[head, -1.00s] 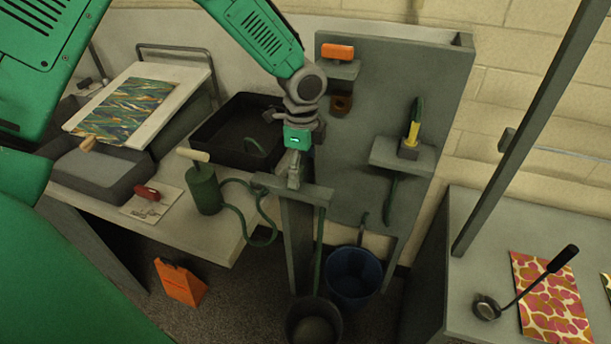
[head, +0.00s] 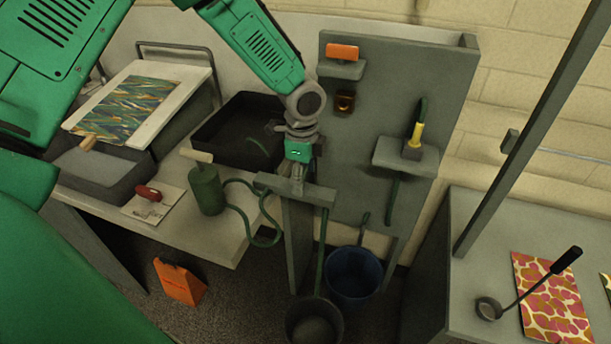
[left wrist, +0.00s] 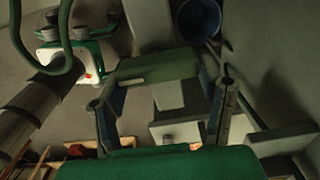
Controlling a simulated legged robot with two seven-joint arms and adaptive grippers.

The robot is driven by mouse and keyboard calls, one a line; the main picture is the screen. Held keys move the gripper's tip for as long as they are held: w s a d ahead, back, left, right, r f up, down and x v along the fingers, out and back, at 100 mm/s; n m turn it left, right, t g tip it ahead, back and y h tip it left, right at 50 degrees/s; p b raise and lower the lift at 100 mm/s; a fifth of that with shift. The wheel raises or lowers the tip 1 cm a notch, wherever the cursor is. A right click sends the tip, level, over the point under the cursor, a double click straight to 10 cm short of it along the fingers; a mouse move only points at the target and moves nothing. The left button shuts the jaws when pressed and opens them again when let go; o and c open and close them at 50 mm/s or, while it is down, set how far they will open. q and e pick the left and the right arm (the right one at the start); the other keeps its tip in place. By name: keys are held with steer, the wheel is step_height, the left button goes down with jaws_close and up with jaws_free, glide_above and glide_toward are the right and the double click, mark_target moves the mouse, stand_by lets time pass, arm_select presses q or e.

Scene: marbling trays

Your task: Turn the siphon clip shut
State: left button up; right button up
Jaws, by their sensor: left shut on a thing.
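My left gripper (head: 296,178) points down at the top of a grey stand (head: 300,240) with a crossbar (head: 268,182). In the left wrist view its two fingers (left wrist: 165,100) stand on either side of a dull green block (left wrist: 155,68). I take this to be the siphon clip, held between the fingers. In the head view the hand hides the clip, so its turn angle cannot be told. A green hose (head: 265,240) loops from a green canister (head: 206,188) towards the stand. My right gripper is not in view.
A black tray (head: 205,140) lies left of the stand. A dark bucket (head: 314,322) and a blue bucket (head: 352,275) stand below. A grey panel (head: 370,110) with small shelves rises close behind on the right. A ladle (head: 530,285) lies on the right table.

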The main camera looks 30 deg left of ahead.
arm_select(q)
steer(key=shift+s+a+f+n, duration=0.15)
steer(key=shift+a, duration=0.3)
steer(key=shift+s+a+f+n, duration=0.1)
steer(key=shift+a+n, duration=0.05)
steer(key=shift+a, duration=0.25)
steer(key=n, duration=0.1)
steer(key=n+p, duration=0.1)
steer(key=shift+d+r+n+p, duration=0.1)
steer(key=shift+d+n+p, duration=0.2)
steer(key=n+p, duration=0.1)
steer(key=n, duration=0.3)
steer(key=shift+n, duration=0.3)
steer(key=n+p, duration=0.2)
steer(key=n, duration=0.3)
steer(key=shift+w+d, duration=0.1)
steer(key=shift+n+p, duration=0.3)
steer(key=shift+n, duration=2.1)
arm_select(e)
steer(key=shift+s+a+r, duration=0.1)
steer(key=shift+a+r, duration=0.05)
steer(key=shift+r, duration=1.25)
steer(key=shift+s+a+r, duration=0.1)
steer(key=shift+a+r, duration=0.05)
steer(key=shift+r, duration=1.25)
arm_select(q)
steer(key=shift+w, duration=0.1)
